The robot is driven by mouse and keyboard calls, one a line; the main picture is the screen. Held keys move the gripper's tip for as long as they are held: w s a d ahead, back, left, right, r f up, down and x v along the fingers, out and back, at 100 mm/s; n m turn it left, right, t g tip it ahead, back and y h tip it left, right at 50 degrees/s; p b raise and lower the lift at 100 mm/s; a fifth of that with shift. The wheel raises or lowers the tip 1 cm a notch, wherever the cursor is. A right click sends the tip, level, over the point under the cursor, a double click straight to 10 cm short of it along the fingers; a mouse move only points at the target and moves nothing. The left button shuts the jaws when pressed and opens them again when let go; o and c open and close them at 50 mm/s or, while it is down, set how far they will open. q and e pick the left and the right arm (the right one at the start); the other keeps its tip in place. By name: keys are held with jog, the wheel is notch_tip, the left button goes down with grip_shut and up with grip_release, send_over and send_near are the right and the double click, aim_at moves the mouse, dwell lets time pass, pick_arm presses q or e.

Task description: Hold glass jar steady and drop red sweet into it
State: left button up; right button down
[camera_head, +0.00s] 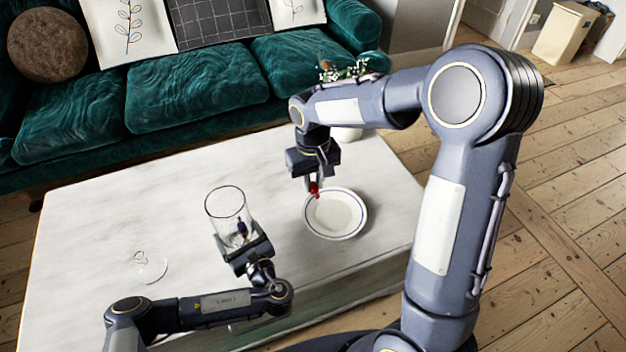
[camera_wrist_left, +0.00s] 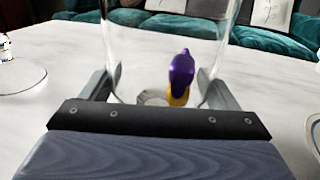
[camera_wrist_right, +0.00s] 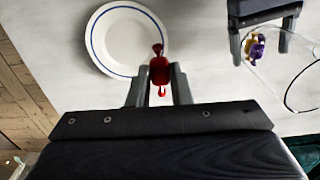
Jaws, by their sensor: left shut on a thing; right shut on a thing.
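The glass jar (camera_head: 227,204) stands on the table, with its open mouth up. My left gripper (camera_head: 243,247) is shut around its lower part from the front. In the left wrist view the jar (camera_wrist_left: 150,45) sits between the fingers, with a purple and yellow sweet (camera_wrist_left: 181,75) inside. The red sweet (camera_head: 314,187) is held between the fingertips of my right gripper (camera_head: 314,183), above the left part of the plate. In the right wrist view the red sweet (camera_wrist_right: 159,71) is pinched at the tips. The jar is to the left of the right gripper.
A white plate with a blue rim (camera_head: 347,232) lies on the white table (camera_head: 100,215). A clear glass lid (camera_head: 150,268) lies at the left. A flower pot (camera_head: 346,132) stands at the back edge. A green sofa (camera_head: 195,85) is behind the table.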

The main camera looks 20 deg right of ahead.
jog(key=w+a+r, duration=0.3)
jog(key=a+r, duration=0.1)
jog(key=a, duration=0.6)
send_near(229, 189)
jog(key=s, duration=0.4)
jog(key=shift+d+f, duration=0.1)
jog(key=shift+f, duration=2.85)
jog(key=c, duration=1.2)
grip_release()
jog(key=shift+c, duration=0.2)
jog(key=shift+r, duration=0.15)
notch_tip(229, 189, up, 12)
